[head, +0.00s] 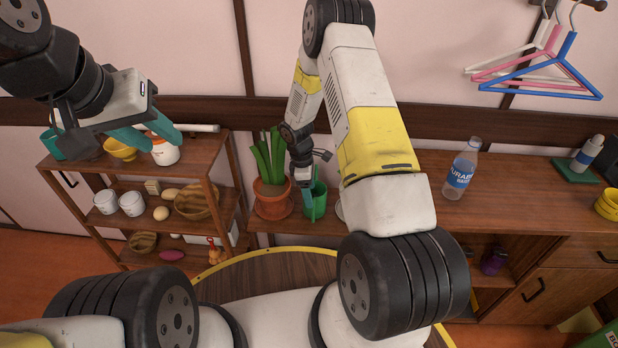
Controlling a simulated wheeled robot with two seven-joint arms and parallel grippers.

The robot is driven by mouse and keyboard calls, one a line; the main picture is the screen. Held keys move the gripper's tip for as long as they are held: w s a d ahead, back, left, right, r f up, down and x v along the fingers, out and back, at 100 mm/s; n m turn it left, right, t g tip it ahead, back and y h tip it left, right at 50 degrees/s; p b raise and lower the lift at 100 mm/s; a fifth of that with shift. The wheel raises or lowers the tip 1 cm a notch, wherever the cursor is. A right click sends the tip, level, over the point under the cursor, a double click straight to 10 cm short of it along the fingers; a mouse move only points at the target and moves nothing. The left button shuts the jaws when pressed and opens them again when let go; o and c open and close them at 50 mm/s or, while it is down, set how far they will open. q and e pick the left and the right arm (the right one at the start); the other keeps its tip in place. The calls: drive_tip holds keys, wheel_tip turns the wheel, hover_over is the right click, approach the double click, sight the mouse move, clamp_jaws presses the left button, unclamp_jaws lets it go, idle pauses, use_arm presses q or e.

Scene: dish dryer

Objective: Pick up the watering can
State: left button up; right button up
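The green watering can (318,205) appears to be the green vessel on the wooden counter, just right of the potted plant. My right gripper (309,189) reaches down to it, with a teal finger at its left side. My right arm partly hides the view, and I cannot tell whether the fingers grip the can. My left gripper (163,142) is at the upper left, its two teal fingers apart, just above a white and orange pot (165,154) on the shelf top. It holds nothing that I can see.
A plant in a terracotta pot (272,200) stands close left of the can. A water bottle (461,170) stands farther right on the counter (520,195). The shelf (195,165) at left holds bowls and cups. Hangers (540,75) hang at upper right.

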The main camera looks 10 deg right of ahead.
sight(313, 214)
drive_tip(key=f, duration=0.5)
drive_tip(key=shift+s+d+f, duration=0.2)
drive_tip(key=shift+d+f, duration=0.2)
drive_tip(key=f, duration=0.2)
drive_tip(key=s+f, duration=0.1)
drive_tip(key=f, duration=0.1)
drive_tip(key=shift+d+f, duration=0.1)
drive_tip(key=shift+f, duration=0.05)
drive_tip(key=shift+d+f, duration=0.1)
drive_tip(key=shift+f, duration=0.35)
clamp_jaws()
